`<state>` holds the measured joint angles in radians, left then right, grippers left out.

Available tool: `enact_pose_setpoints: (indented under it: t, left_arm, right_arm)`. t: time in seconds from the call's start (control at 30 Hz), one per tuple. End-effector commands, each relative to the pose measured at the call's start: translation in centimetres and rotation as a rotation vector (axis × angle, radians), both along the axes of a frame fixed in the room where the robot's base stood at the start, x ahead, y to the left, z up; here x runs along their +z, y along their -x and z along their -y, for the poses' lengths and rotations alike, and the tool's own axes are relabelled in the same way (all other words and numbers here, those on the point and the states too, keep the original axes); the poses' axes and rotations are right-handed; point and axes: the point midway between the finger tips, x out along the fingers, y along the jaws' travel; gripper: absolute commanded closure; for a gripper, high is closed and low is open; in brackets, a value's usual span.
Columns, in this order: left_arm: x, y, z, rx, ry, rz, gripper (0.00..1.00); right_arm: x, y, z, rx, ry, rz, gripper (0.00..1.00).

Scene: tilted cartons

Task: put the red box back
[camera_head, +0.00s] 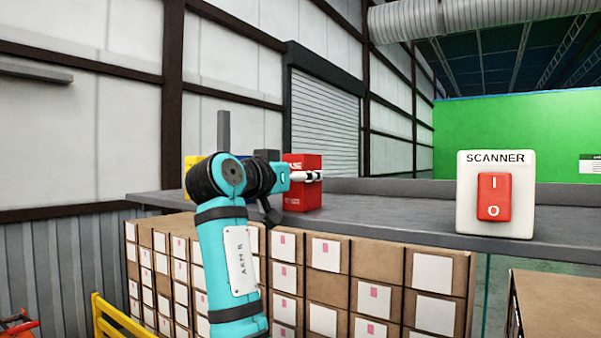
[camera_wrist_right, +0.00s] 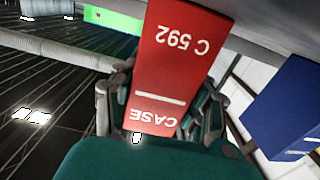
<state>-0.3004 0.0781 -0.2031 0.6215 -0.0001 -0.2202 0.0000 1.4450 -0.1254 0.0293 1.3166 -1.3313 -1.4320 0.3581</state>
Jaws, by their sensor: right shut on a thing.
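The red box (camera_head: 304,199) is upright at the shelf, right of the blue box, in the head view. I cannot tell whether its base touches the shelf. In the right wrist view the red box (camera_wrist_right: 172,65) fills the middle, its lettering upside down. My right gripper (camera_head: 307,176) is shut on the red box, with a finger across its front in the head view. In the wrist view my right gripper (camera_wrist_right: 165,104) has its fingers on either side of the box. My left gripper is in neither view.
A grey shelf (camera_head: 390,215) runs across, with free room right of the red box. A blue box (camera_head: 266,155) and a yellow box (camera_head: 190,166) stand partly behind my arm. A scanner switch (camera_head: 496,192) is at the right. Cartons (camera_head: 330,270) are stacked below the shelf.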

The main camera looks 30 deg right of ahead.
Motion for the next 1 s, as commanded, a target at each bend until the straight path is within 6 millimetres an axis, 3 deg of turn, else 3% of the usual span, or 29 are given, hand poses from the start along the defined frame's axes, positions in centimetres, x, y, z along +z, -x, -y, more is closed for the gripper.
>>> enact_pose_setpoints:
  t: [0.2,0.23,0.4,0.73,1.0]
  left_arm:
    - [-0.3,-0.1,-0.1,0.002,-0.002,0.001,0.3]
    - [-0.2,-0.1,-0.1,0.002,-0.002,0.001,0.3]
    - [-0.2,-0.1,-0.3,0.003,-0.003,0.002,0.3]
    - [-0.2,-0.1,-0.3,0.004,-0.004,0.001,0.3]
    - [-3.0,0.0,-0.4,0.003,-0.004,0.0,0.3]
  right_arm:
    - [-0.3,0.0,-0.1,0.0,0.001,0.0,0.91]
    - [-0.3,0.0,-0.1,0.0,0.0,0.0,0.51]
    - [-0.2,0.0,0.0,0.0,0.0,0.0,0.3]
    - [0.0,0.1,-0.2,0.001,0.0,0.0,0.3]
    - [-0.5,1.9,-4.7,0.004,0.001,0.002,0.3]
